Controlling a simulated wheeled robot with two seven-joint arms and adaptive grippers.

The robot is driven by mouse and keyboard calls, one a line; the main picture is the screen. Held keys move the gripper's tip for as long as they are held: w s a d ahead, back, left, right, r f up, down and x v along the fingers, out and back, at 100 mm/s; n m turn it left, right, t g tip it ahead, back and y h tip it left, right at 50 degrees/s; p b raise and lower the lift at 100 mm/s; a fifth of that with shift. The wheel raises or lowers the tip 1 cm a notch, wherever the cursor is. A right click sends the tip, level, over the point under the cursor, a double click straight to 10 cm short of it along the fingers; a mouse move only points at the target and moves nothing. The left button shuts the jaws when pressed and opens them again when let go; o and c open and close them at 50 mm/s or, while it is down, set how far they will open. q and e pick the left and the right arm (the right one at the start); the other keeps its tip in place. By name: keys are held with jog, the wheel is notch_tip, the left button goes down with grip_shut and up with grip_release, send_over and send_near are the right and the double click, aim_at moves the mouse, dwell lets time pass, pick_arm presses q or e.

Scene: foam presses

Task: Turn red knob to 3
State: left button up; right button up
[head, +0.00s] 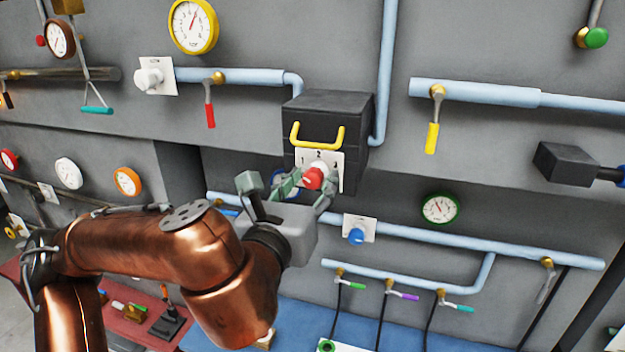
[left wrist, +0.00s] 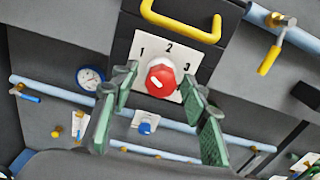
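The red knob (head: 314,178) sits on a white plate marked 1, 2 and 3 on the front of a dark box (head: 328,118). It also shows in the left wrist view (left wrist: 161,76), with a short white mark on its face that slants toward the upper left, roughly the side of the 1. My left gripper (head: 306,186) is in front of the plate. In the left wrist view its green fingers (left wrist: 160,88) are spread, one on each side of the knob, with gaps between them and it. My right gripper is not in view.
A yellow handle (head: 318,143) projects from the box just above the plate. A blue knob (head: 356,236) on a white plate is below right. Pale blue pipes (head: 450,245) with small levers run along the grey wall. A green-rimmed gauge (head: 440,208) hangs to the right.

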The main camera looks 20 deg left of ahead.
pick_arm(q)
grip_shut()
jog(key=m+b, duration=0.1)
jog(key=b, duration=0.1)
jog(key=m+b, duration=0.2)
jog(key=b, duration=0.1)
jog(key=shift+f, duration=0.25)
jog(key=shift+r+m+b, duration=0.1)
jog(key=shift+m+b, duration=0.65)
jog(key=shift+m, duration=0.15)
jog(key=m+b, duration=0.1)
jog(key=m, duration=0.1)
jog(key=shift+r+m, duration=0.15)
jog(key=shift+m, duration=0.15)
jog(key=m, duration=0.3)
jog(key=shift+r+m, duration=0.1)
jog(key=shift+m, duration=0.3)
jog(key=m, duration=0.3)
jog(key=shift+m, duration=0.3)
jog(key=m+p, duration=0.1)
jog(key=m, duration=0.4)
jog(key=shift+m+p, duration=0.45)
jog(key=shift+m, duration=1.55)
